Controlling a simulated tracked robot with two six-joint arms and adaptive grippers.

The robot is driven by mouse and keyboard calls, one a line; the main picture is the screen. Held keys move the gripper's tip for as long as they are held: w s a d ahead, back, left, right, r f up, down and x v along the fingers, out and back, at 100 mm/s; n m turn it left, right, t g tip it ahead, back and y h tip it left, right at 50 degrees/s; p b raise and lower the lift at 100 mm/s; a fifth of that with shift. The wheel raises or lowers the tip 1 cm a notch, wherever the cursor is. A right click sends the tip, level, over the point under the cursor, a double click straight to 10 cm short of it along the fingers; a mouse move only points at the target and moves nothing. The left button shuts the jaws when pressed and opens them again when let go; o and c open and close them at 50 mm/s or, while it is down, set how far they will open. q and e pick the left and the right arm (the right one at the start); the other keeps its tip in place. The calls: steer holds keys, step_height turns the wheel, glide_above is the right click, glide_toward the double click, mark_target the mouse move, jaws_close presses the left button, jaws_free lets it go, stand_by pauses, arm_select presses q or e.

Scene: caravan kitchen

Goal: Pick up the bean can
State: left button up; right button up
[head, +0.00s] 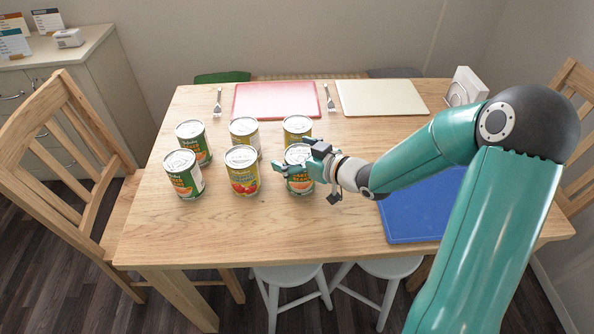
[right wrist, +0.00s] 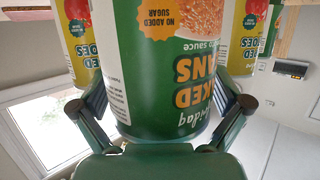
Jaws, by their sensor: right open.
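A green bean can (head: 299,186) stands upright at the right end of the front row of cans on the table. It fills the middle of the right wrist view (right wrist: 160,75), where its "baked beans" label appears upside down. My right gripper (head: 303,162) is open and reaches in from the right at the can. In the right wrist view, its two fingers are spread on either side of the can. I cannot tell whether they touch it. The gripper hides part of the can in the head view. My left gripper is not in view.
Yellow tomato cans (head: 242,172) (head: 244,132) and green-and-white cans (head: 184,176) (head: 194,143) stand close by to the left. Another can (head: 297,128) stands just behind. A blue board (head: 420,215) lies right, under my arm. Red (head: 275,98) and cream (head: 382,97) boards lie behind with forks.

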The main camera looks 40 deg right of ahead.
steer(key=c, duration=1.5)
steer(key=shift+c, duration=0.5)
steer(key=shift+r, duration=0.15)
